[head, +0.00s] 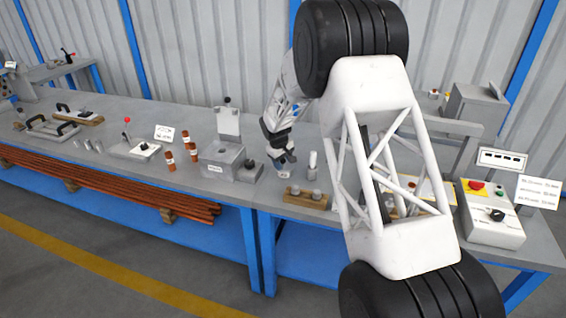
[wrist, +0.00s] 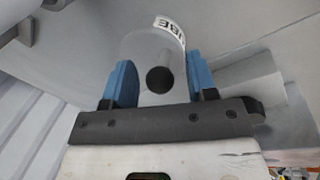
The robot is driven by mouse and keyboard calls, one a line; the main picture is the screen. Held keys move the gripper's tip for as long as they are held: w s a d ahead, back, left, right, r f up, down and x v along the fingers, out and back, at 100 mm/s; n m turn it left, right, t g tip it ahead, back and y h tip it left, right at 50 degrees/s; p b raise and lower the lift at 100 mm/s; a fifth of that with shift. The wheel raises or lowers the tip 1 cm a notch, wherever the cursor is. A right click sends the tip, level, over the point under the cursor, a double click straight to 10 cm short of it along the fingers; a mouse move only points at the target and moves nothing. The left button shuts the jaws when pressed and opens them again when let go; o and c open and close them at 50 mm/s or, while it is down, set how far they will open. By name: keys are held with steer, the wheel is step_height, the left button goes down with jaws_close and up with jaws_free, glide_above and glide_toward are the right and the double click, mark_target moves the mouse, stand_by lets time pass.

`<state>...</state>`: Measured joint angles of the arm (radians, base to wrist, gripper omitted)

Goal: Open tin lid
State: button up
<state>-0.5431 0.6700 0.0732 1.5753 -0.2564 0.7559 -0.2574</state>
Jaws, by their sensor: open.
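A grey metal box (head: 222,156) with a small label on its front stands on the bench; I take it to be the tin. A flat grey plate (head: 228,122) stands upright at its back, with a dark knob on top. My gripper (head: 285,161) is to the right of the box, pointing down over the bench. In the wrist view my gripper (wrist: 158,84) is open, with its blue fingers apart. A pale round-ended thing with a dark round end (wrist: 160,80) shows between them. A label is partly readable; whether the fingers touch anything is unclear.
A wooden block (head: 293,198) with grey caps and a pale bottle (head: 312,164) stand close to my gripper. Brown jars (head: 170,158) stand left of the box. A control box (head: 490,218) with a red button is at right. My arm hides part of the bench.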

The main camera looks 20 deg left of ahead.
steer(key=shift+f, duration=0.15)
jaws_close()
steer(key=shift+w, duration=0.1)
stand_by(0.5)
steer(key=shift+w+r+g, duration=0.3)
steer(key=shift+r+g, duration=0.1)
steer(key=shift+g, duration=0.3)
steer(key=shift+w+r+g, duration=0.3)
steer(key=shift+r+g, duration=0.1)
steer(key=shift+g, duration=0.3)
steer(key=w+g, duration=0.1)
steer(key=g, duration=0.1)
steer(key=w+r+g, duration=0.1)
steer(key=shift+r+g, duration=0.2)
steer(key=shift+g, duration=0.2)
steer(key=w+g, duration=0.2)
steer(key=shift+r+n+g, duration=0.3)
steer(key=shift+w+r+g, duration=0.1)
steer(key=shift+w+g, duration=0.8)
steer(key=shift+g, duration=0.6)
